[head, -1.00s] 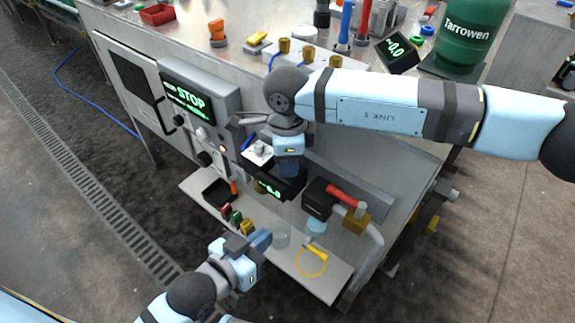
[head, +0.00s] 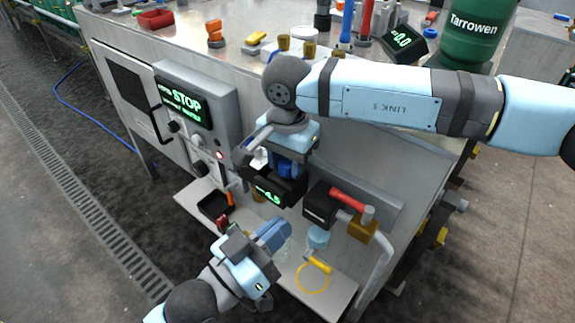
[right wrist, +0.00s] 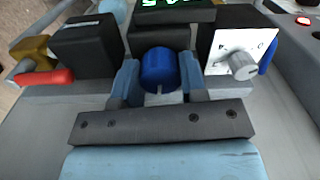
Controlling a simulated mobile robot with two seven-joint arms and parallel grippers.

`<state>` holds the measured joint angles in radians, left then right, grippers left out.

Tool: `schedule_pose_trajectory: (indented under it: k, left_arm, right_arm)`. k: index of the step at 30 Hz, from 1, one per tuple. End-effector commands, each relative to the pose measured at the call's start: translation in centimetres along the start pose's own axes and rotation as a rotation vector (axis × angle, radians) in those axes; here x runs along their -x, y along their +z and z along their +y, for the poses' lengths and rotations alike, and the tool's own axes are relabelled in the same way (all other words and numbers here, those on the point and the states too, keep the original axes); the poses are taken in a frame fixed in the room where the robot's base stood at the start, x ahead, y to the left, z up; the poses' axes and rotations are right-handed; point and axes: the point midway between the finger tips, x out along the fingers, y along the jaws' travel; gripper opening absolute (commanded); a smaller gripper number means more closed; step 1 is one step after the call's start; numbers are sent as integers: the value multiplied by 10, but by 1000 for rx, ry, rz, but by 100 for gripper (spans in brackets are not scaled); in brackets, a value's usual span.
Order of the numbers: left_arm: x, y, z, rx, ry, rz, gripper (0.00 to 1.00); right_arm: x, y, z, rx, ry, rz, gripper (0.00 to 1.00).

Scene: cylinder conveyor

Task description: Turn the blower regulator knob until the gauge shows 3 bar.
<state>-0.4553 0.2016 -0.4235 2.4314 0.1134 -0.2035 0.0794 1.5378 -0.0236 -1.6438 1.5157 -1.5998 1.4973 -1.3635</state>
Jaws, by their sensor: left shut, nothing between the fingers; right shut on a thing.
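The blue regulator knob (right wrist: 158,72) is between the fingers of my right gripper (right wrist: 160,80) in the right wrist view, and the gripper is shut on it. In the head view the right gripper (head: 284,166) hides most of the knob. The gauge (head: 268,193) is a black box with green digits just below it; they look like 4.5, though small and tilted. In the right wrist view the gauge display (right wrist: 165,4) is cut off at the top edge. My left gripper (head: 278,234) is shut and empty above the lower shelf.
A white dial with a grey knob (right wrist: 243,66) sits beside the blue knob. A black box (head: 319,205) with a red lever (head: 347,199) stands to the right. The shelf (head: 335,285) holds a yellow ring (head: 312,278). A STOP panel (head: 184,101) is at left.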

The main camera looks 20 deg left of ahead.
Motion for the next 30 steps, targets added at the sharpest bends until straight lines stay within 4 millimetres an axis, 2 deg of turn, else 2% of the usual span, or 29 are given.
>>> schedule_pose_trajectory:
  k: [9,18,30]
  left_arm:
    - [2,19,-3,5,1,-56,0]
    - [2,26,-4,7,5,-87,0]
    - [0,29,-6,-1,8,-102,0]
  right_arm:
    - [0,0,0,297,-2,0,15]
    - [0,0,1,539,-1,1,15]
    - [1,-1,1,709,-1,2,15]
